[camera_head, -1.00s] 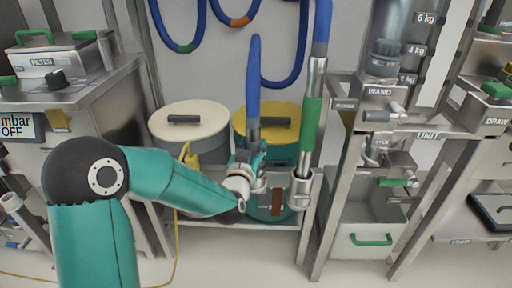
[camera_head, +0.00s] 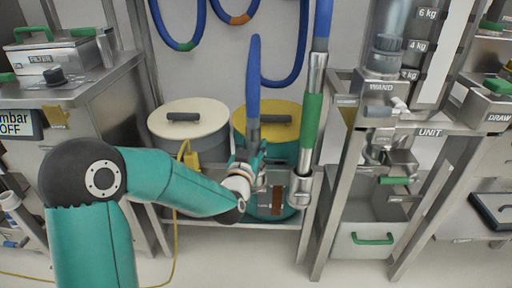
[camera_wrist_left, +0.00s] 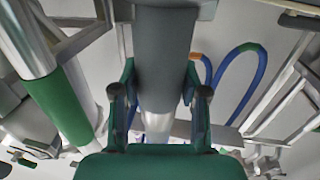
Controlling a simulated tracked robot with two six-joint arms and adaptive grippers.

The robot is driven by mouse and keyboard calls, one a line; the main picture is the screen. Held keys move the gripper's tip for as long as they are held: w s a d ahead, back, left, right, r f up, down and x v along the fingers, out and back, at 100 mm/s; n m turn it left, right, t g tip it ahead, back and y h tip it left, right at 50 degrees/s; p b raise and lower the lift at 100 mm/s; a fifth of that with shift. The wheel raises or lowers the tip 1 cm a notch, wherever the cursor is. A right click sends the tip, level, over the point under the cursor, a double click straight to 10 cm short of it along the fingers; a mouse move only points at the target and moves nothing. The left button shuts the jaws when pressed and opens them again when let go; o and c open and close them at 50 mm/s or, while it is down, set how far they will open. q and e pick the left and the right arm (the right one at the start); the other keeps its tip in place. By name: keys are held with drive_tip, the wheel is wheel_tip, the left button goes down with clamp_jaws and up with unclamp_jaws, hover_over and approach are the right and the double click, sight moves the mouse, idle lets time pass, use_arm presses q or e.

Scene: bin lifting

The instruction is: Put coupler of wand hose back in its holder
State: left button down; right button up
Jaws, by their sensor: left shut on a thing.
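My left gripper (camera_head: 253,163) is shut on the lower end of a blue hose (camera_head: 253,85) that stands upright in front of the drums. In the left wrist view a grey and silver cylinder (camera_wrist_left: 160,60), which looks like the hose coupler, runs between the two fingers of the left gripper (camera_wrist_left: 159,100). To its right stands the wand (camera_head: 312,120), a silver tube with a green band, its lower end at a metal bracket (camera_head: 300,186). The wand also shows at the left of the wrist view (camera_wrist_left: 62,100). I cannot tell which fitting is the coupler's holder. My right gripper is not in view.
A cream-lidded drum (camera_head: 187,118) and a yellow-lidded drum (camera_head: 281,124) stand behind the gripper on a low shelf. A metal frame marked WAND and UNIT (camera_head: 345,170) stands on the right. A cabinet (camera_head: 95,90) stands at the left. Blue hoses (camera_head: 222,18) hang on the wall.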

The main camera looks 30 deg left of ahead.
use_arm(q)
drive_tip(key=shift+f+b, duration=0.1)
drive_tip(key=shift+b, duration=0.2)
idle(0.4)
drive_tip(key=c, duration=0.5)
unclamp_jaws()
drive_tip(key=shift+f, duration=0.15)
drive_tip(key=shift+s, duration=0.1)
drive_tip(key=v, duration=0.7)
drive_tip(key=shift+s+d, duration=0.15)
